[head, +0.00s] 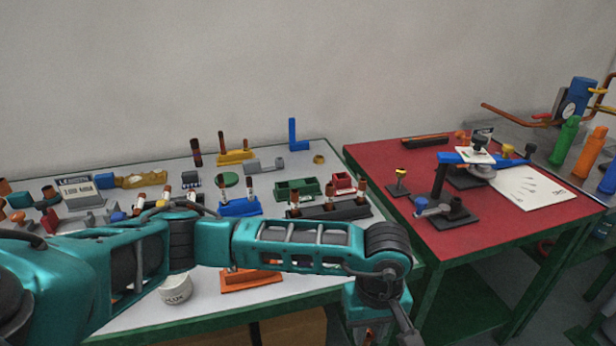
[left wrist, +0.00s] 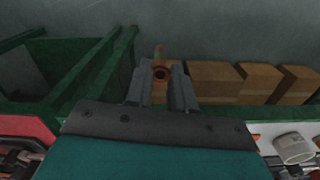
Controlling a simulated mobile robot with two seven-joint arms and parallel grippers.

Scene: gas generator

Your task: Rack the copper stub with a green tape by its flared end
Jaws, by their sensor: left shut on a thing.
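In the left wrist view my left gripper (left wrist: 161,80) is shut on a copper stub (left wrist: 160,66). A round open end of the stub faces the camera, and a greenish band shows on its far part. Whether the end is flared is too small to tell. The stub hangs clear of the tables, in front of a green table edge. A black rack (head: 345,212) with several copper stubs stands behind the arm. My right gripper is out of view.
Blue (head: 240,208), yellow (head: 235,158) and orange (head: 250,282) racks stand on the grey table, with a white cup (head: 175,289) near its front. The red table (head: 470,238) at right holds a blue-armed fixture (head: 440,180). Cardboard boxes (left wrist: 210,81) show below.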

